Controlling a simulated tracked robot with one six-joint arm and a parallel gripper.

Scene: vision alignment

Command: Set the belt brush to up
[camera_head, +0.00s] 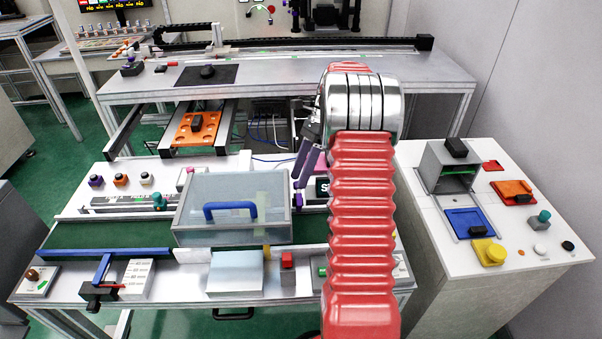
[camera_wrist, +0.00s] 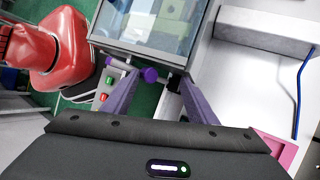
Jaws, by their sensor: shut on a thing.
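My gripper (camera_head: 300,183) hangs at the right end of the clear-lidded box over the green belt (camera_head: 110,235). Its two purple fingers (camera_wrist: 160,78) show in the wrist view. A short grey bar with a purple round end (camera_wrist: 150,74) lies between the fingertips, close to the left one. My gripper is shut on this bar; the contact itself is hard to see. I cannot tell for sure whether this bar is part of the belt brush. In the head view the bar is mostly hidden by my gripper and red arm.
The clear-lidded box (camera_head: 190,225) with a blue handle (camera_head: 229,210) stands beside my gripper. A blue bar (camera_head: 103,268) on a black base stands at the belt's front left. A white side console (camera_head: 520,225) with coloured parts is at the right.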

